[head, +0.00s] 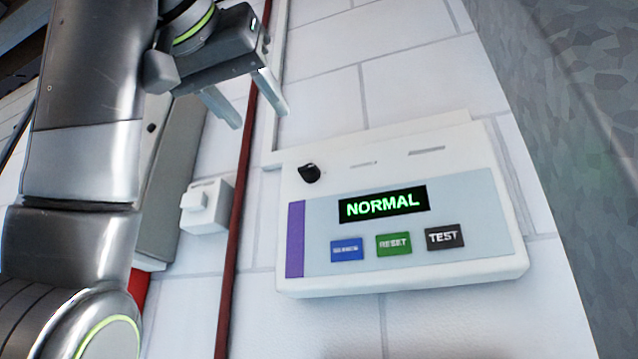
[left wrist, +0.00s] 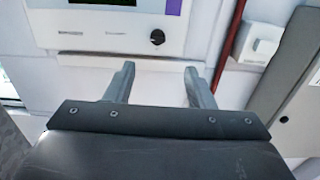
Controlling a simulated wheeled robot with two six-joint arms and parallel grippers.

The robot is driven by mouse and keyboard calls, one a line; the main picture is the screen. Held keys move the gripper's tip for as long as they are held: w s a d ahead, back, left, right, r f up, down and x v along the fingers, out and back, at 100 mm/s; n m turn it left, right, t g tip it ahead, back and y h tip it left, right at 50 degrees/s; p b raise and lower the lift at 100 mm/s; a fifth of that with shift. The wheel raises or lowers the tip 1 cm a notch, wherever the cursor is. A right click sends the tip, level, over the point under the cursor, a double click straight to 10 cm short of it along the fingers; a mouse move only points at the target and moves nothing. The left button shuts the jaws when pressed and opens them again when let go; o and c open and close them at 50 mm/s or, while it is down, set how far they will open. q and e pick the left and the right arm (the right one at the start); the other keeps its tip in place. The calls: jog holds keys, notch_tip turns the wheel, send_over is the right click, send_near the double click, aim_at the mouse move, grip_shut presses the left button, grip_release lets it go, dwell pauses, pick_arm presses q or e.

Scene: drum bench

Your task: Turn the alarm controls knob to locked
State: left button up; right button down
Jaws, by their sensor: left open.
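The alarm panel (head: 300,220) is a white box on the white block wall, with a display reading NORMAL in green. Its black control knob (head: 309,173) is at the panel's upper left in the head view. My left gripper (head: 261,116) is open and empty, above and left of the knob, apart from it. In the left wrist view, the knob (left wrist: 157,37) shows beyond the two fingers, which are spread apart with nothing between them. The knob's labels are too small to read. My right gripper is not in view.
Blue (head: 346,249), green RESET (head: 394,244) and black TEST (head: 445,236) buttons sit below the display. A dark red pipe (head: 237,215) runs beside the panel, with a small white switch box (head: 207,207) and a grey cabinet (head: 172,185) left of it. A grey surface (head: 575,150) rises at right.

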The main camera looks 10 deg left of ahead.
pick_arm(q)
jog(key=s+r, duration=0.1)
jog(key=s, duration=0.1)
jog(key=p, duration=0.9)
send_near(306, 165)
jog(key=w, duration=0.3)
jog(key=w+d, duration=0.1)
jog(key=w, duration=0.3)
jog(key=shift+w+d, duration=0.2)
jog(key=shift+w, duration=0.05)
jog(key=shift+w+d+f+p, duration=0.15)
jog(key=shift+w+p, duration=0.35)
jog(key=shift+w, duration=0.4)
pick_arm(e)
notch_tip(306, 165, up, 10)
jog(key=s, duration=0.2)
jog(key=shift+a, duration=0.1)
pick_arm(q)
jog(key=shift+s, duration=0.1)
jog(key=c, duration=0.9)
jog(key=shift+c, duration=0.2)
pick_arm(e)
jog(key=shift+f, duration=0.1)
